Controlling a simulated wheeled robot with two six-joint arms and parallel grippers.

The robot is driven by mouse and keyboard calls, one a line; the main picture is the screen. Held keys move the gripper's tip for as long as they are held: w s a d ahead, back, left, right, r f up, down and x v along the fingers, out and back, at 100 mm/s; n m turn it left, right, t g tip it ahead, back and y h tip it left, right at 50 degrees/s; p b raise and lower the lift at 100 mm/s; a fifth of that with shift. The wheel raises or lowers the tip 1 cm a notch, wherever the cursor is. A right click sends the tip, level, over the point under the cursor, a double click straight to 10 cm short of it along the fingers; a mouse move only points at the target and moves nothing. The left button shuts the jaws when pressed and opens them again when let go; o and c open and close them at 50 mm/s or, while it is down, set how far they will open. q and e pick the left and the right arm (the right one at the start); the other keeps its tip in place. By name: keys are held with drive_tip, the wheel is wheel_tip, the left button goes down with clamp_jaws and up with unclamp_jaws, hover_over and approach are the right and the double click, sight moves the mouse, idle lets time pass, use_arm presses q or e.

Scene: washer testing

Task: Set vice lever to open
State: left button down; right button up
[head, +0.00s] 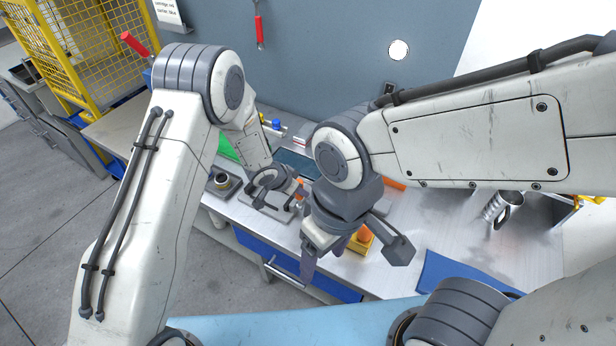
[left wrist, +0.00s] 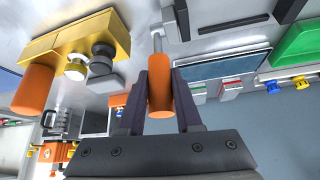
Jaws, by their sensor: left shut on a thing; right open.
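The vice lever has an orange handle (left wrist: 159,100) on a thin metal rod, seen in the left wrist view. My left gripper (left wrist: 158,85) is shut on this handle, with one dark finger on each side. The rod runs up to the grey vice (left wrist: 182,18) at the top of that view. In the head view my left gripper (head: 279,196) is low over the bench by the vice, and my arm hides much of it. My right gripper (head: 352,255) is open and empty, above the bench's front edge.
A yellow block with an orange knob (head: 362,236) stands under my right gripper; it also shows in the left wrist view (left wrist: 75,35). A metal mug (head: 497,209) and a blue mat (head: 455,275) lie to the right. A red-handled tool (head: 259,30) hangs on the wall panel.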

use_arm(q)
drive_tip(key=shift+w+p, duration=0.2)
drive_tip(key=shift+p, duration=0.45)
use_arm(e)
drive_tip(key=shift+w+d+r, duration=0.1)
drive_tip(key=shift+d+r, duration=0.1)
drive_tip(key=shift+r, duration=0.35)
drive_tip(key=shift+w+d+r, duration=0.1)
drive_tip(key=shift+d+r, duration=0.05)
drive_tip(key=shift+r, duration=0.35)
use_arm(q)
drive_tip(key=shift+d, duration=0.1)
drive_tip(key=c, duration=0.6)
unclamp_jaws()
drive_tip(key=shift+r, duration=0.15)
drive_tip(key=v, duration=1)
drive_tip(key=shift+r, duration=0.15)
use_arm(e)
drive_tip(key=shift+r, duration=0.25)
